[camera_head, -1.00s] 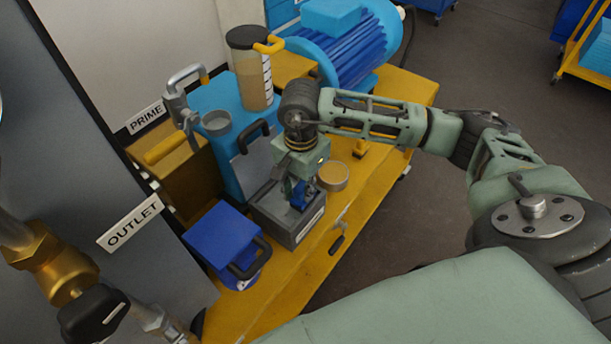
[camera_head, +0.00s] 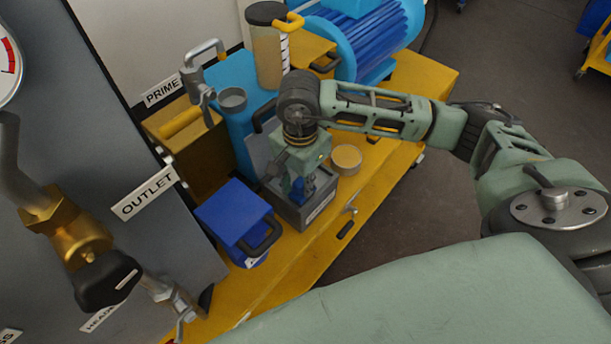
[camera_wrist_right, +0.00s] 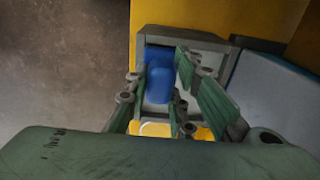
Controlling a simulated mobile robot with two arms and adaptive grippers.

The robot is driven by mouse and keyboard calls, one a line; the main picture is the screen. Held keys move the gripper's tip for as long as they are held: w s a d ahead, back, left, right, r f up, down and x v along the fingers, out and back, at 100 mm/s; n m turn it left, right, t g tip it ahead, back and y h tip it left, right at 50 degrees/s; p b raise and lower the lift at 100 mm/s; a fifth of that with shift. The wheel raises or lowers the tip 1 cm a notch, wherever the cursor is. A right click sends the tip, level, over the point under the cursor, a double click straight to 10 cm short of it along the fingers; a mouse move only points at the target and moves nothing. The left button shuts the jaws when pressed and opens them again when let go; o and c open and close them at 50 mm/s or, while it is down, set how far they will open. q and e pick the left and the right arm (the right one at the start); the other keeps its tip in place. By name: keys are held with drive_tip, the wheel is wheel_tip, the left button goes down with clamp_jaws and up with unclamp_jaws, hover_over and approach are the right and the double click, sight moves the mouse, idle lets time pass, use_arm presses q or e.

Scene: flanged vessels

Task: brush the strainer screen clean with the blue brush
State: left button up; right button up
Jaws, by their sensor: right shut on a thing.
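My right gripper (camera_head: 302,184) points down into an open grey box (camera_head: 320,209) on the yellow bench. It is shut on the blue brush (camera_head: 297,190), whose blue part shows between the fingers. In the right wrist view the blue brush (camera_wrist_right: 160,80) sits between the green fingers, inside the grey rim of the box (camera_wrist_right: 226,85). No strainer screen can be made out; the gripper and box walls hide much of the inside. Whether the bristles touch anything cannot be told. My left gripper is not in view.
A blue lidded bin (camera_head: 232,216) with a black handle stands just left of the box. A round tan-topped dish (camera_head: 346,158) stands to its right. Behind are a clear cylinder (camera_head: 268,60) and a blue motor (camera_head: 365,45). The yellow bench (camera_head: 278,268) is clear in front.

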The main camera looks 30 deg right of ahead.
drive_tip(key=shift+w+d+b, duration=0.25)
drive_tip(key=shift+d+b, duration=0.15)
drive_tip(key=shift+d, duration=0.2)
drive_tip(key=shift+w+d+b, duration=0.25)
drive_tip(key=shift+d+b, duration=0.15)
drive_tip(key=shift+d, duration=0.2)
drive_tip(key=shift+w+d, duration=0.1)
drive_tip(key=shift+d, duration=0.2)
drive_tip(key=shift+r, duration=0.15)
drive_tip(key=shift+w+d+f+b, duration=0.15)
drive_tip(key=shift+d+b, duration=0.15)
drive_tip(key=shift+d, duration=0.15)
drive_tip(key=shift+w+d+f+b, duration=0.15)
drive_tip(key=shift+d+b, duration=0.1)
drive_tip(key=shift+d, duration=0.15)
drive_tip(key=shift+w+d+r, duration=0.15)
drive_tip(key=shift+d, duration=0.4)
